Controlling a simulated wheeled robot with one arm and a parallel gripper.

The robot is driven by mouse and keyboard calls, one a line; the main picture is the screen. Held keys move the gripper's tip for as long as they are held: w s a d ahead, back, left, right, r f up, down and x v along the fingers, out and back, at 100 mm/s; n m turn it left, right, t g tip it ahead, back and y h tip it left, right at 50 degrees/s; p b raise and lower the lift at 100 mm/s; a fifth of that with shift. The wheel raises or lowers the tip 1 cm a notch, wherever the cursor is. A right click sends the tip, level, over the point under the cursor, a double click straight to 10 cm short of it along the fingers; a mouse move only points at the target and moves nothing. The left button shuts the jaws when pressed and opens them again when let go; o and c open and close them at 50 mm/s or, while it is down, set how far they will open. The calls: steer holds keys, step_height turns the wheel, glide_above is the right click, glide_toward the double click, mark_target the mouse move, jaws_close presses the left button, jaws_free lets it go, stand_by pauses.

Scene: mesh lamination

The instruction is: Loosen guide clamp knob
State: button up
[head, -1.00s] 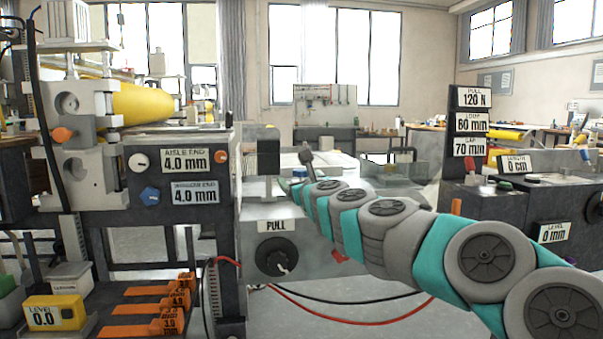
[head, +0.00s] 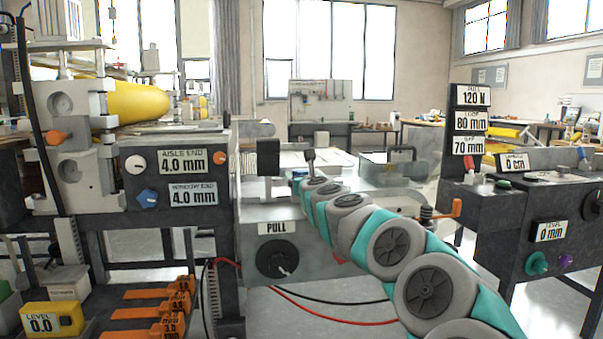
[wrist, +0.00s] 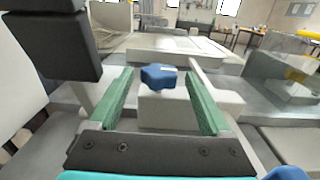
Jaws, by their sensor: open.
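In the wrist view a blue lobed knob (wrist: 164,77) sits on top of a light grey block (wrist: 190,108). My gripper (wrist: 159,74) has its two green fingers spread, one on each side of the knob, with gaps on both sides. Its fingers appear empty; whether the knob lies fully between the tips in depth I cannot tell. In the head view my arm reaches to the grey machine bed in the middle, and its links hide the knob and most of my gripper.
A black block (wrist: 55,45) stands close at the left in the wrist view. A clear guard (wrist: 282,80) stands at the right. In the head view a panel with a PULL dial (head: 277,258) is below the bed, and a sign stack (head: 470,120) reads 120 N, 80 mm and 70 mm.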

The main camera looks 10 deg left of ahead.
steer(key=shift+w+a, duration=0.15)
steer(key=shift+w, duration=0.35)
jaws_close()
stand_by(0.5)
